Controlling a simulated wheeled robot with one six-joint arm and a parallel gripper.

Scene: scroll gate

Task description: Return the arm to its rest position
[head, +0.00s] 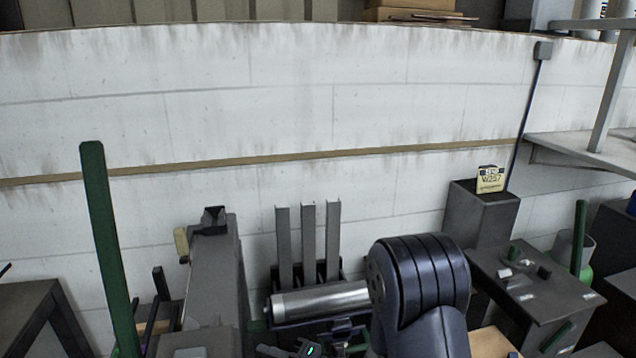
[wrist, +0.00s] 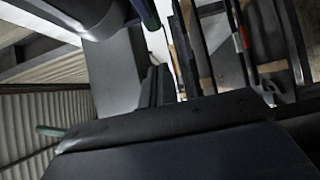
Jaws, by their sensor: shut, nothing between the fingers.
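My arm (head: 420,285) rises from the bottom of the head view, with a dark ribbed joint and a silver link (head: 320,301) running left from it. My gripper (wrist: 170,128) shows as a broad dark block across the bottom of the wrist view. It is shut and empty, and its fingertips are hard to make out. In the head view a small green light (head: 313,350) shows below the silver link, at the bottom edge.
A tall green bar (head: 106,240) and a grey post (head: 214,275) stand left of my arm. Three upright grey bars (head: 308,240) stand behind it. A dark pedestal holds a W257 sign (head: 490,179). A grey table (head: 535,290) is on the right. A white wall (head: 300,100) closes the back.

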